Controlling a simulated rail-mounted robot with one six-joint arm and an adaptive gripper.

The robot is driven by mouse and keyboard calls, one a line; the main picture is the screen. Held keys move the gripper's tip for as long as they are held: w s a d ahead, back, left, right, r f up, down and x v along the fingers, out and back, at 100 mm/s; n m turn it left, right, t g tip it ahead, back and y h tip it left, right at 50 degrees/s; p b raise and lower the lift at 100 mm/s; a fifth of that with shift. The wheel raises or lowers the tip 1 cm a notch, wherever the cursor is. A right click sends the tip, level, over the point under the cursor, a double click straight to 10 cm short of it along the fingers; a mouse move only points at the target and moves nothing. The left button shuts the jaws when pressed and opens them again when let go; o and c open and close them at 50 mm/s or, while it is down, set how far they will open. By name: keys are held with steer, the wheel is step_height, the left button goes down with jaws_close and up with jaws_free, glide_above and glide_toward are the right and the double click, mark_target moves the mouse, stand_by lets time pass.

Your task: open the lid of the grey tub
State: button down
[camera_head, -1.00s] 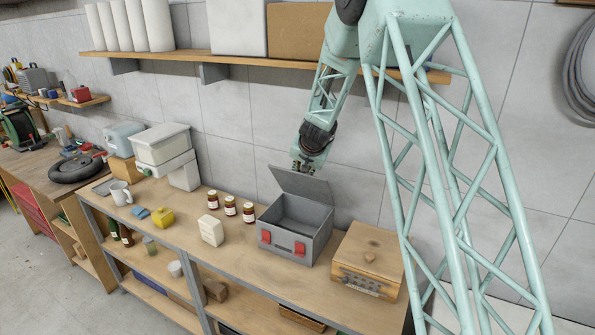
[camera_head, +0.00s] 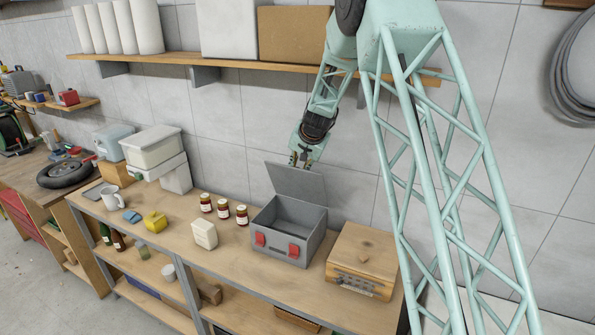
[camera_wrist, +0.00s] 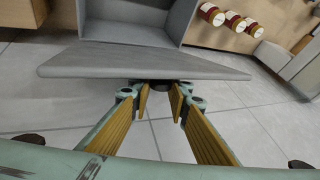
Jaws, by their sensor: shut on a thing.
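The grey tub (camera_head: 312,245) with two red latches stands on the workbench, its inside visible and empty. Its grey lid (camera_head: 297,182) stands raised at the tub's back, tilted up and backward. My gripper (camera_head: 301,162) is at the lid's upper edge. In the wrist view, the lid (camera_wrist: 140,62) lies across the picture, with the tub's inside (camera_wrist: 130,32) beyond it. My gripper's fingers (camera_wrist: 160,88) are on either side of a small dark part at the lid's edge; its exact shape is partly hidden.
A wooden box (camera_head: 365,250) stands close to the tub's right. Several jars (camera_head: 223,209) and a cream container (camera_head: 204,234) stand to its left. A wall shelf (camera_head: 220,60) with boxes runs above, behind my arm. The bench front before the tub is narrow.

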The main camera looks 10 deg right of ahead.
mark_target(304, 170)
steer(key=c, duration=2.5)
jaws_free()
steer(key=shift+o, duration=0.2)
steer(key=shift+r, duration=0.1)
steer(key=shift+v, duration=5.95)
